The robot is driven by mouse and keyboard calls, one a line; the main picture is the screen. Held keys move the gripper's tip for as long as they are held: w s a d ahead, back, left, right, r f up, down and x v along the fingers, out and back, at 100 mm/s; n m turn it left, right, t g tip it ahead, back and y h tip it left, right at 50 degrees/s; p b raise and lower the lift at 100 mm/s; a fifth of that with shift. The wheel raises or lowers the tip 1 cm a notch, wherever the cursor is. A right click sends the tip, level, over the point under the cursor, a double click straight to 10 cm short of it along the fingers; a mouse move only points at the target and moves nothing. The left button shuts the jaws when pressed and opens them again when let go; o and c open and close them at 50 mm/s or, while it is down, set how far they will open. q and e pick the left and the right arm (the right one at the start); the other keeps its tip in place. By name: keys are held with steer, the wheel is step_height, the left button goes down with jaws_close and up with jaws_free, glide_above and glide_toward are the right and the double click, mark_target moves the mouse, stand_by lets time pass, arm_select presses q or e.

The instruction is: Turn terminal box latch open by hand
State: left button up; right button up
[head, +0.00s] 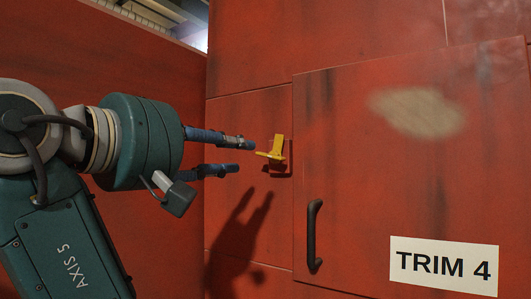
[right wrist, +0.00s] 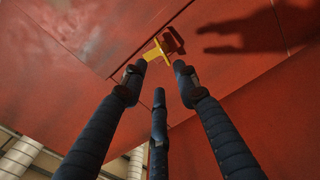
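The yellow latch (head: 278,147) sits on the red terminal box, at the left edge of its door (head: 365,170). It has an upright part and a tab that points left. In the right wrist view the latch (right wrist: 158,51) shows just beyond the fingertips, beside a dark red mount. My right gripper (head: 240,156) is open, its blue fingers spread and empty. It is just left of the latch and appears apart from it. In the right wrist view its fingers (right wrist: 161,68) lie on either side below the latch, with a third finger between. My left gripper is not in view.
A black handle (head: 314,236) stands on the door below the latch. A white "TRIM 4" label (head: 444,265) and a worn tan patch (head: 418,110) are on the door to the right. A red wall (head: 110,40) rises behind my arm. My gripper's shadow falls on the panel.

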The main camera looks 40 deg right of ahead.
mark_target(267, 154)
steer(key=p+x, duration=0.4)
steer(key=x, duration=0.6)
steer(key=shift+r+p, duration=0.1)
steer(key=shift+p, duration=0.2)
steer(key=shift+w+d, duration=0.3)
steer(key=shift+d, duration=0.15)
